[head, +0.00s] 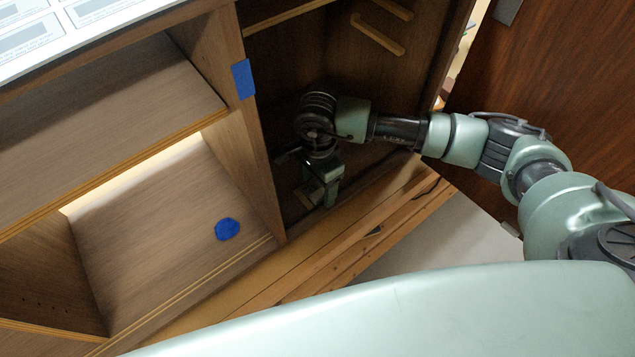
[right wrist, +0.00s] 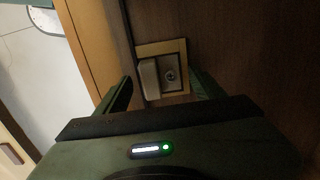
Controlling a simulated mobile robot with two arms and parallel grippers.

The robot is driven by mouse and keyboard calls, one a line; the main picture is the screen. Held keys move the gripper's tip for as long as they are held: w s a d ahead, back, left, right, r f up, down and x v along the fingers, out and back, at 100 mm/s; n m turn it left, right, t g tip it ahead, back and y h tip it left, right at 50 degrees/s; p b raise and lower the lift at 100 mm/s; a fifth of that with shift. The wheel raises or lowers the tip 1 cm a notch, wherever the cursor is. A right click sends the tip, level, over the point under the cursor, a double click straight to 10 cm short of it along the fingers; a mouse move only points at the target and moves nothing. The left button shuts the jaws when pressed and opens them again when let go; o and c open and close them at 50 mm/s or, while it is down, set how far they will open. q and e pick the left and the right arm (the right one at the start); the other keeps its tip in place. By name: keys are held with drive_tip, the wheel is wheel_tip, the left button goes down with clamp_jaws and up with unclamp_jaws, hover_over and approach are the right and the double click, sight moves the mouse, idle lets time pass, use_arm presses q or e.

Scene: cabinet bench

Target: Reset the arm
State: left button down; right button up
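My right arm reaches in from the right in the head view, into the dark compartment of the wooden cabinet (head: 232,130). My right gripper (head: 322,192) points down near the compartment's floor. In the right wrist view its two fingers stand apart, one on each side, so the gripper (right wrist: 165,92) is open. A small light square object (right wrist: 162,70) with a round metal piece shows just beyond and between the fingertips. I cannot tell whether the fingers touch it. My left gripper is not in view.
A brown door (head: 560,75) stands open at the right. The left shelves (head: 150,220) are empty apart from a blue patch (head: 227,229). Another blue patch (head: 243,79) is on the divider.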

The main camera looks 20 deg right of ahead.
drive_tip(key=shift+o, duration=1.2)
wheel_tip(320, 180, up, 8)
drive_tip(key=p, duration=0.3)
drive_tip(key=shift+f+p, duration=0.25)
drive_tip(key=shift+p, duration=0.05)
